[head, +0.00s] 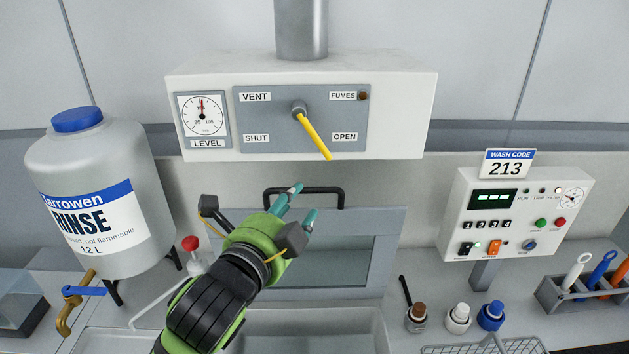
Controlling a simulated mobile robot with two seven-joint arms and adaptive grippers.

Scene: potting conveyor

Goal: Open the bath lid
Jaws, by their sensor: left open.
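The bath lid (389,250) is a grey framed panel with a dark window, in the middle of the head view behind the pale basin. It looks closed, though its exact tilt is hard to judge. Its black bar handle (328,190) stands along its far edge. My left gripper (300,202), green with teal fingertips, is open and empty. Its fingertips overlap the handle's span in the picture; I cannot tell whether they touch it. My left arm hides the lid's left part. My right gripper is not in view.
Above the lid hangs a white vent box (400,110) with a yellow lever (315,137) pointing towards OPEN. A rinse drum (95,190) and a red-knobbed fitting (190,243) are at left. A wash-code panel (515,210), small bottles (458,318) and a tool rack (552,296) are at right.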

